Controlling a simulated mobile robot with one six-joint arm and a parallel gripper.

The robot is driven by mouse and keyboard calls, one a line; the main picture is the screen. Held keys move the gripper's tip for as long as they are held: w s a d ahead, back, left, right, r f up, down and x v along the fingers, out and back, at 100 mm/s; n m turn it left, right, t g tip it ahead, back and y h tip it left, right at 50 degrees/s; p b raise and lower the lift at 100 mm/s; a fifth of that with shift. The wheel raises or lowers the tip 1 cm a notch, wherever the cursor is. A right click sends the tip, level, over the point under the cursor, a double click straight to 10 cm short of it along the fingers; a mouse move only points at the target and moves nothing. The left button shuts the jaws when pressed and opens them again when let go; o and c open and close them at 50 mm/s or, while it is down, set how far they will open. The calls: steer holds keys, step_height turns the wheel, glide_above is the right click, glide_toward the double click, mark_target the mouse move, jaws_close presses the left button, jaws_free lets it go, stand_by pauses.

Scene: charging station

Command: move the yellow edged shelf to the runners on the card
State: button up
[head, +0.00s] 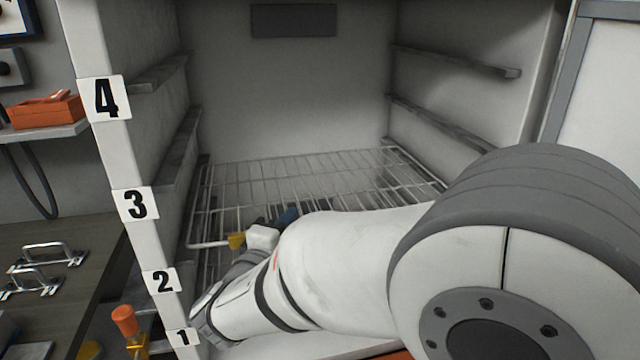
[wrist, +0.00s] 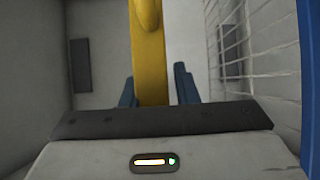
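A wire shelf (head: 290,165) lies inside the white cabinet, partly hidden by my arm. A yellow piece (head: 237,241) shows beside my gripper in the head view. In the wrist view a yellow edge (wrist: 150,45) runs from the top down between the two blue fingers of my gripper (wrist: 156,90). It fills most of the gap between them; whether they press on it I cannot tell. In the head view only a little blue of the gripper shows. Number cards 4 (head: 105,98), 3 (head: 136,205), 2 (head: 161,281) and 1 (head: 183,338) are on the left post.
Bare runners (head: 455,60) show on the right wall above the wire shelf, with matching ones (head: 160,75) on the left. Wire bars (wrist: 230,35) show at the right of the wrist view. A bench with metal handles (head: 48,256) and an orange knob (head: 124,320) stand left.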

jaws_close()
steer(key=shift+r, duration=0.15)
stand_by(0.4)
